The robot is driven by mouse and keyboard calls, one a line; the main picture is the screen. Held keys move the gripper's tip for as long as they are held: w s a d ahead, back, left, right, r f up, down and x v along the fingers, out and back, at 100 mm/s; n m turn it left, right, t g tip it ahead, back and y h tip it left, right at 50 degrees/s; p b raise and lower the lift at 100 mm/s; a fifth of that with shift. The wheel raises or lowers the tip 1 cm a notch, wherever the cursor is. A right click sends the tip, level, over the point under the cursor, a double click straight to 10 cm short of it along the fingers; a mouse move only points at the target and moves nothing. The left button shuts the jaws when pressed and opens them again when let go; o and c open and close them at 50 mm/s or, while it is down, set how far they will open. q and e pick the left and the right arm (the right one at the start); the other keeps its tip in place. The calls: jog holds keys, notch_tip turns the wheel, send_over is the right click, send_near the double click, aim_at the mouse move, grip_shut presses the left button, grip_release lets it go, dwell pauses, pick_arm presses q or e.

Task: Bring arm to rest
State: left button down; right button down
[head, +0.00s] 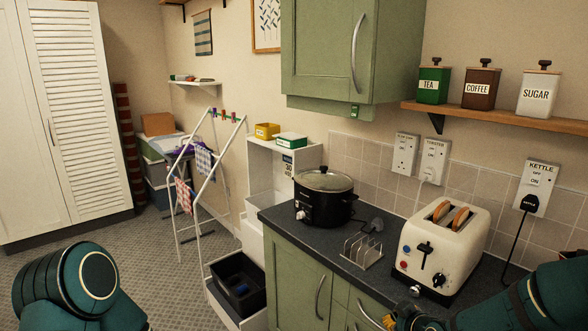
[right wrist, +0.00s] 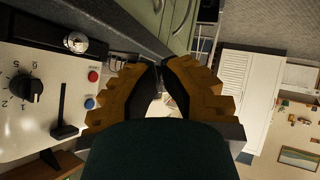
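My right gripper (head: 392,322) is at the bottom edge of the head view, partly cut off, just in front of the counter and the cream toaster (head: 440,250). In the right wrist view its brown fingers (right wrist: 159,72) come together at the tips, with nothing seen held between them. The toaster's front (right wrist: 35,95), with its dial, lever and two buttons, is close on the left there. Two slices of bread (head: 450,216) show in the toaster slots. My left arm shows at the lower left of the head view; its gripper is out of the picture.
The dark counter (head: 290,218) carries a black slow cooker (head: 324,200) and a metal toast rack (head: 362,250). A kettle switch (head: 535,185) with a plugged cord is behind the toaster. A drying rack (head: 205,185) stands further back. The carpet between is clear.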

jog(key=s+a+f+m+g, duration=0.3)
jog(key=s+a+f, duration=0.2)
jog(key=s+f, duration=0.1)
jog(key=s+a+f+m+g+y, duration=0.1)
jog(key=s+a+f+m+g, duration=0.1)
jog(key=s+f, duration=0.4)
jog(key=s+a+f+m+g, duration=0.3)
jog(key=s+a+f, duration=0.3)
jog(key=s, duration=0.5)
jog(key=shift+a+m+g+y, duration=0.3)
jog(key=shift+a+g+y, duration=0.1)
jog(key=shift+a, duration=0.45)
jog(key=shift+f, duration=0.1)
